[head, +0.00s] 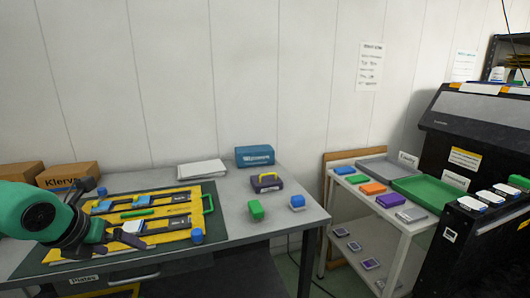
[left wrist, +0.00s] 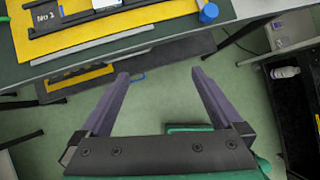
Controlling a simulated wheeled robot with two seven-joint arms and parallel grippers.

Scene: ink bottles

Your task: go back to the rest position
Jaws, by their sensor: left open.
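My left gripper (head: 135,241) is at the end of the green arm that comes in from the left. In the head view it shows over the front of the yellow tray (head: 188,197) on the desk. In the left wrist view its two purple fingers (left wrist: 160,76) are spread wide with nothing between them, above green floor in front of the desk edge. My right gripper does not show in either view.
Blue bottles (head: 197,236) (head: 297,202) and a green bottle (head: 256,210) stand on the grey desk (head: 290,222). A white shelf cart (head: 400,233) with coloured boxes and a green tray (head: 430,190) stands right of the desk. A black machine (head: 470,130) is beyond it.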

